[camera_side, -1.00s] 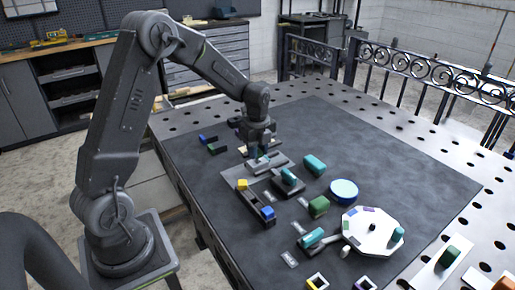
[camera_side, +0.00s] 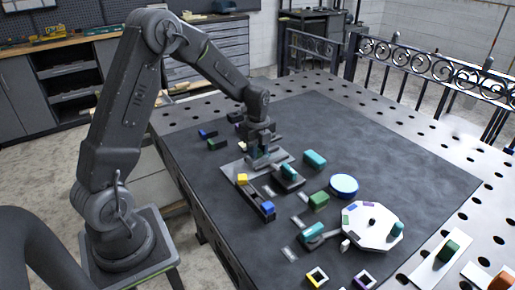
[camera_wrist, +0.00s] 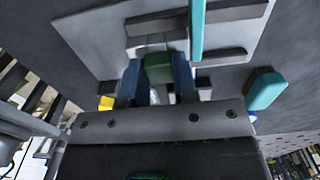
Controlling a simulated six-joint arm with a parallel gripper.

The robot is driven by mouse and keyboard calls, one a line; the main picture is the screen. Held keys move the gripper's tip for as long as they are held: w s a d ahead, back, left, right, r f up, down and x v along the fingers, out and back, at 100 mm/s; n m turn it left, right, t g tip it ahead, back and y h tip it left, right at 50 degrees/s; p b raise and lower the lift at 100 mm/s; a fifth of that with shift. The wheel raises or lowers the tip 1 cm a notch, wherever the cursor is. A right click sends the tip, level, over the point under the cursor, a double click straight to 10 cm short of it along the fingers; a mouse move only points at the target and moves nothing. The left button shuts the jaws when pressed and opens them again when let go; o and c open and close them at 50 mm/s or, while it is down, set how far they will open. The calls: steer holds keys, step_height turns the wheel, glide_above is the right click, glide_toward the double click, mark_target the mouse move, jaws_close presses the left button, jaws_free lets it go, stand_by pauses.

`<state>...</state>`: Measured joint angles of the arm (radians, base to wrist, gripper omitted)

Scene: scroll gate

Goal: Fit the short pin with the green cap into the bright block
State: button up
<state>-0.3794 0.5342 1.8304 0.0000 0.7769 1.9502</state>
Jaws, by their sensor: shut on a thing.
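My gripper (camera_wrist: 157,64) is shut on the green cap (camera_wrist: 158,70) of the short pin, between two blue fingers in the wrist view. The pin below the cap is hidden.
A tall teal piece (camera_wrist: 197,28) stands just right of the fingers. A rail with yellow (camera_side: 242,179) and blue (camera_side: 268,208) blocks is in front.

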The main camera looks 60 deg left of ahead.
steer(key=o, duration=1.5)
steer(key=shift+r, duration=3.5)
